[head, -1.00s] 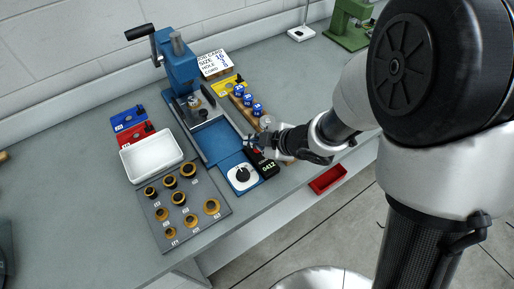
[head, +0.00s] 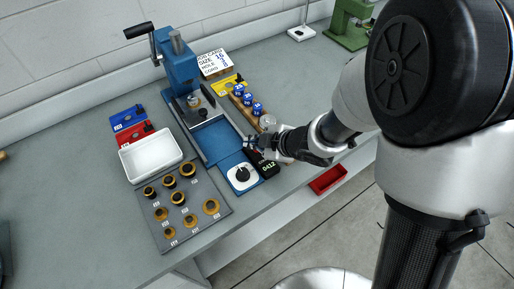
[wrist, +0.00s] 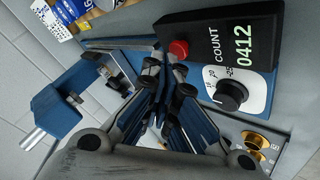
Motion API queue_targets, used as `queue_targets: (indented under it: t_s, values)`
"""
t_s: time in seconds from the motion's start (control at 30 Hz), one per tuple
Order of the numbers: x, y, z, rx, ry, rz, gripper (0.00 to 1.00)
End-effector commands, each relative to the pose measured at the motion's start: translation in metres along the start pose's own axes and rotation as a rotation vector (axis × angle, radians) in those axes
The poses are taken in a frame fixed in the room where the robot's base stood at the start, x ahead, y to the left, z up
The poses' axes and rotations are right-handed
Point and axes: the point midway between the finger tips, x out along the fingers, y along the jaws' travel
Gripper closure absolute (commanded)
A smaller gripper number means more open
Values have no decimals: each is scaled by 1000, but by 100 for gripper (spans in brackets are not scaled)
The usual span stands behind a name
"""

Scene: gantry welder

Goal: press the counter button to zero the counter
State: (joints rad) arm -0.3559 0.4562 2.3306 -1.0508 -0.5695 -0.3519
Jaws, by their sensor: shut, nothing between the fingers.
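The counter is a black box (wrist: 222,45) marked COUNT, its green display reading 0412. Its red round button (wrist: 179,48) sits at the box's left end in the wrist view. In the head view the counter (head: 266,166) stands beside the blue base with the white dial, partly hidden by my gripper (head: 252,146). My gripper (wrist: 166,72) is shut and empty. Its fingertips appear just below the red button in the wrist view. I cannot tell whether they touch it; a small gap shows in the picture.
A white dial with a black knob (wrist: 231,95) is next to the counter. A blue hand press (head: 180,70), a white tray (head: 131,166) and a grey board of brass rings (head: 188,219) stand to the left.

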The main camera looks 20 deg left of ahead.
Motion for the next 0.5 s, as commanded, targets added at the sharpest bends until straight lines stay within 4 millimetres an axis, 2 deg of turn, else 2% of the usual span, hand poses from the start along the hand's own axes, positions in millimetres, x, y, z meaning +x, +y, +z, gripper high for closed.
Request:
queue_targets:
  t_s: [0.5]
  values:
    - [3, -2, 2, 0, 0, -1, 100]
